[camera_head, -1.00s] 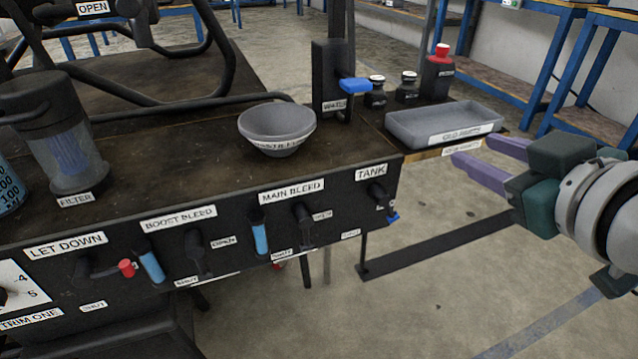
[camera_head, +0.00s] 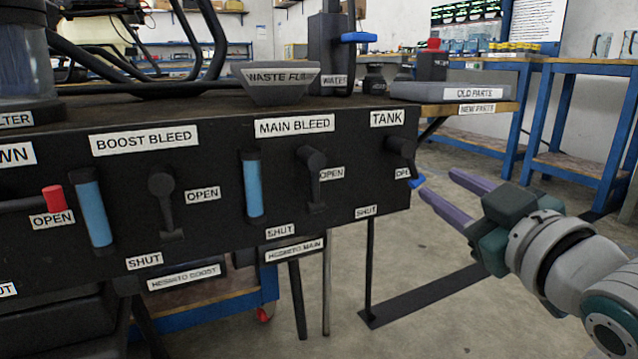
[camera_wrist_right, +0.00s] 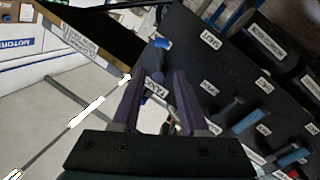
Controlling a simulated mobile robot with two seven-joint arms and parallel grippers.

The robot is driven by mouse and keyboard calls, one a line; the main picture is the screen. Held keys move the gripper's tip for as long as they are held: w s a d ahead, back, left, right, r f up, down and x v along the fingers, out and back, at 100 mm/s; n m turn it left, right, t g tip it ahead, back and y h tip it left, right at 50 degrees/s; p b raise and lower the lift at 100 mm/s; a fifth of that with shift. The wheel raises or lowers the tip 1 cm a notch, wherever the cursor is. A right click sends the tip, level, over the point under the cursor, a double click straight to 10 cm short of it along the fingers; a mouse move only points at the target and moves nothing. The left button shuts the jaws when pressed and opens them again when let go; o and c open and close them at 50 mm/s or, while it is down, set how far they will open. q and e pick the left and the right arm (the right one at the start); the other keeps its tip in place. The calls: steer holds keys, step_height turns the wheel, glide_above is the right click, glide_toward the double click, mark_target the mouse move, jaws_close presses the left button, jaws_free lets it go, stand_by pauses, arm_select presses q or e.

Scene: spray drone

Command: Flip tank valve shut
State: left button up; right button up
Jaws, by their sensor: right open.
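The tank valve (camera_head: 401,148) is a black knob with a lever at the right end of the dark panel, under the TANK label (camera_head: 387,118). Its blue lever tip (camera_head: 417,181) points down and right, by the OPEN label; the SHUT label (camera_head: 366,212) is lower left. My right gripper (camera_head: 437,181) is open and empty, its purple fingers pointing at the panel's right end close to the blue tip. In the right wrist view the blue tip (camera_wrist_right: 163,43) shows just beyond the fingertips (camera_wrist_right: 159,75), not between the fingers. My left gripper is out of view.
The main bleed lever (camera_head: 313,180) and a blue tube (camera_head: 253,188) stick out left of the tank valve. Floor space right of the panel is open.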

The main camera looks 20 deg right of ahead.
mark_target(414, 169)
steer(key=w+b, duration=0.1)
steer(key=w, duration=0.1)
steer(key=w+b, duration=0.1)
steer(key=w, duration=0.1)
steer(key=w+b, duration=0.1)
steer(key=w, duration=0.1)
steer(key=shift+d+f, duration=0.15)
steer(key=shift+d, duration=0.25)
steer(key=shift+w+d+b, duration=0.1)
steer(key=shift+w+b, duration=0.3)
steer(key=shift+w, duration=0.4)
jaws_close()
